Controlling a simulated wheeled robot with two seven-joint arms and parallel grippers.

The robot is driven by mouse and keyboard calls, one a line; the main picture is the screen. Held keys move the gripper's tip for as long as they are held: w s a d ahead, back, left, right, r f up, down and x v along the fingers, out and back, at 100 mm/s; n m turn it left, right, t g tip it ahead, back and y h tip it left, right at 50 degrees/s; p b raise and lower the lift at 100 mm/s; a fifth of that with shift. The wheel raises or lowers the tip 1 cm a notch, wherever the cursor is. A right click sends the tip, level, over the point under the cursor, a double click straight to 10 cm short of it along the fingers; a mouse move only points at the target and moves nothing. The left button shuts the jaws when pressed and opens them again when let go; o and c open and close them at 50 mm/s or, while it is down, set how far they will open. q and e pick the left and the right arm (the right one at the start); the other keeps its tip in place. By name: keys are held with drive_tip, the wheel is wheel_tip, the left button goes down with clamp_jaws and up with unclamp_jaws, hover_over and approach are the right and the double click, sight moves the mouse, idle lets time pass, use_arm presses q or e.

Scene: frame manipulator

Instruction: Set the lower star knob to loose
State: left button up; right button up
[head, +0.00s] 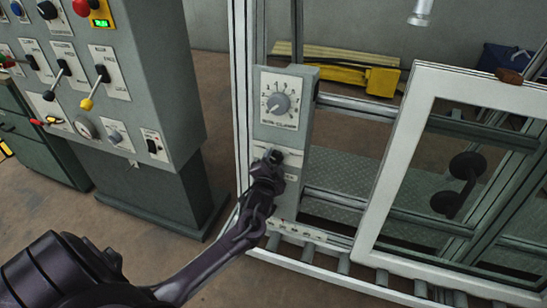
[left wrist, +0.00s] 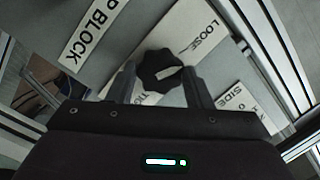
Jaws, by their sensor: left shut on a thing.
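The lower star knob (left wrist: 160,68) is black and lobed, with a short white mark on its face. It sits on a white plate that reads LOOSE (left wrist: 198,36) to its upper right. A partly hidden label, seemingly TIGHT (left wrist: 146,97), lies below it. In the left wrist view the white mark points right and slightly up. My left gripper (head: 270,162) is shut on the knob, one finger on each side. In the head view the gripper hides most of the knob, at the lower part of the grey panel (head: 310,100). My right gripper is not in view.
A numbered dial (head: 278,103) sits above the knob on the same panel. A grey control cabinet (head: 150,60) with levers and switches stands left. A white window frame (head: 390,165) rests at right on metal rails. A strip reading P BLOCK (left wrist: 93,30) lies beside the knob plate.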

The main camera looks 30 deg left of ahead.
use_arm(q)
drive_tip(key=shift+n+p, duration=0.5)
drive_tip(key=shift+n, duration=0.4)
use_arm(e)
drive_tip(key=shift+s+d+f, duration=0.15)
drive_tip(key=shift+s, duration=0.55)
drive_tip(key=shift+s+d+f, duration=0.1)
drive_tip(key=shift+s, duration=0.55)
use_arm(q)
drive_tip(key=o, duration=1)
drive_tip(key=v, duration=0.8)
drive_tip(key=shift+a+p, duration=0.1)
drive_tip(key=shift+p, duration=0.2)
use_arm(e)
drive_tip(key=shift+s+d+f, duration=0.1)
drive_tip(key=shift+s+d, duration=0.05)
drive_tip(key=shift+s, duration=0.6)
use_arm(q)
drive_tip(key=shift+w, duration=0.1)
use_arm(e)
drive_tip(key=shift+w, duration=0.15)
